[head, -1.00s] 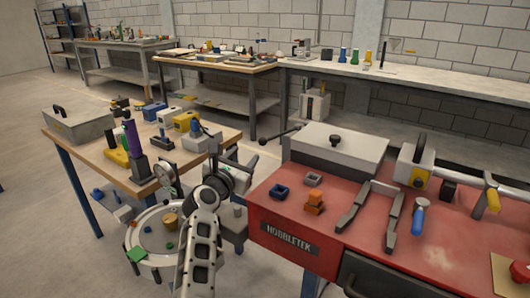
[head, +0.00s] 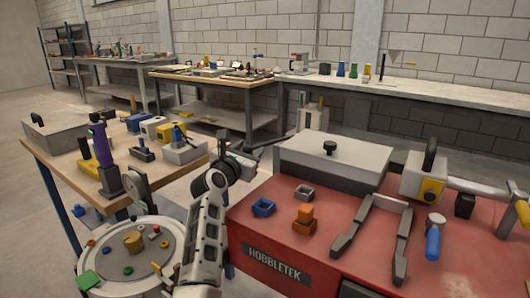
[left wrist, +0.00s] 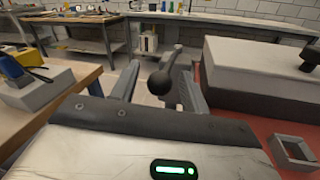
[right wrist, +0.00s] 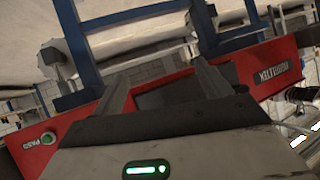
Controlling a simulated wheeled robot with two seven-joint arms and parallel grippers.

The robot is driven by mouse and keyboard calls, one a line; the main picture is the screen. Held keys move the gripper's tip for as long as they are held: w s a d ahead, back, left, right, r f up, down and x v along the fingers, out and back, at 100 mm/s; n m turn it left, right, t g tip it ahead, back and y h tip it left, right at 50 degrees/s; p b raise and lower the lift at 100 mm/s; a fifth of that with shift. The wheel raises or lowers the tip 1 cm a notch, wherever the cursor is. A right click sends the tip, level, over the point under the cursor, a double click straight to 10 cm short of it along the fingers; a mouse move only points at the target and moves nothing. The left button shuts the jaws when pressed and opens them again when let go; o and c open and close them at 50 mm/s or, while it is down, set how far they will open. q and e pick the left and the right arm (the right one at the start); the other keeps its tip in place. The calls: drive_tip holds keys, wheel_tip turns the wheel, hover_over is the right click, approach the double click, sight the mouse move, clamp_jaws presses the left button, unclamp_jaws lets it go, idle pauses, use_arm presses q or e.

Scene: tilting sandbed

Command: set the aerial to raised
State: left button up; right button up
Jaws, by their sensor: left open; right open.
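A dark rod with a black ball end, which looks like the aerial (left wrist: 160,82), shows in the left wrist view. It slants up and away to the right from the ball. In the head view the rod (head: 270,142) sticks out low to the left, beside the grey box on the red bench. My left gripper (head: 243,160) is open close to its ball end. In the left wrist view the ball appears between the two fingers of my left gripper (left wrist: 156,70); contact cannot be told. My right gripper (right wrist: 165,85) is open and empty, facing the bench's red side.
A wooden table (head: 60,165) with several fixtures stands left. A round turntable (head: 95,255) stands below my left arm.

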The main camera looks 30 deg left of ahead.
use_arm(q)
drive_tip(key=shift+w+a, duration=0.1)
drive_tip(key=shift+w, duration=0.75)
use_arm(e)
drive_tip(key=shift+w+d, duration=0.15)
drive_tip(key=shift+w, duration=0.3)
use_arm(q)
drive_tip(key=shift+c, duration=0.4)
